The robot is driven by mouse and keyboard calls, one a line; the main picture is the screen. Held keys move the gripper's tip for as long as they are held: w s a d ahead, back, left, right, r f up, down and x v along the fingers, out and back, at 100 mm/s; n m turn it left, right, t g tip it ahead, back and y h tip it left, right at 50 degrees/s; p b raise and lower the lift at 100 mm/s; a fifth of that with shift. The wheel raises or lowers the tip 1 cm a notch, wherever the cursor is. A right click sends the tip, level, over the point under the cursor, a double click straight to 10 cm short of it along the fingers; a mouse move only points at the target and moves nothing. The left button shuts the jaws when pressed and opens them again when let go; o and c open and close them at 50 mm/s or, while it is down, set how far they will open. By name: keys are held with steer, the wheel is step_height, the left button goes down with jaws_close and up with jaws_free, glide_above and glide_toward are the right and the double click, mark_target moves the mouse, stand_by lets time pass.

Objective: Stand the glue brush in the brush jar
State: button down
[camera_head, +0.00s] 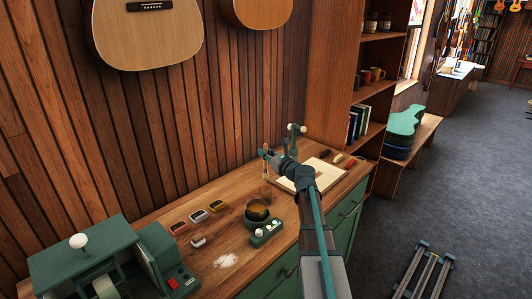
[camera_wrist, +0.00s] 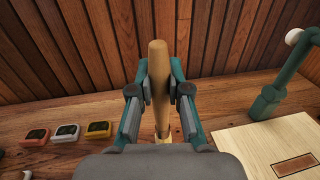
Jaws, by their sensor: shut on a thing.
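My gripper (camera_wrist: 161,88) is shut on the glue brush (camera_wrist: 158,58), whose tan wooden handle stands nearly upright between the fingers in the wrist view. The lower end of the brush is mostly hidden behind my wrist. In the head view, my gripper (camera_head: 267,156) is over the back of the workbench, near the wall, with the brush (camera_head: 265,172) showing as a thin upright strip. A green pot with brown contents (camera_head: 249,216) stands on the bench nearer the camera, apart from the brush. I cannot make out a separate brush jar in either view.
A green stand with a white knob (camera_head: 292,140) rises behind a pale wooden board (camera_head: 327,174) to the right. A green machine (camera_head: 90,262) fills the near left bench.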

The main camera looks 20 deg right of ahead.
mark_target(267, 174)
steer(key=shift+f+b, duration=3.4)
steer(key=shift+f, duration=1.4)
steer(key=c, duration=1)
jaws_free()
steer(key=shift+c, duration=0.2)
steer(key=shift+s, duration=0.1)
steer(key=v, duration=1.2)
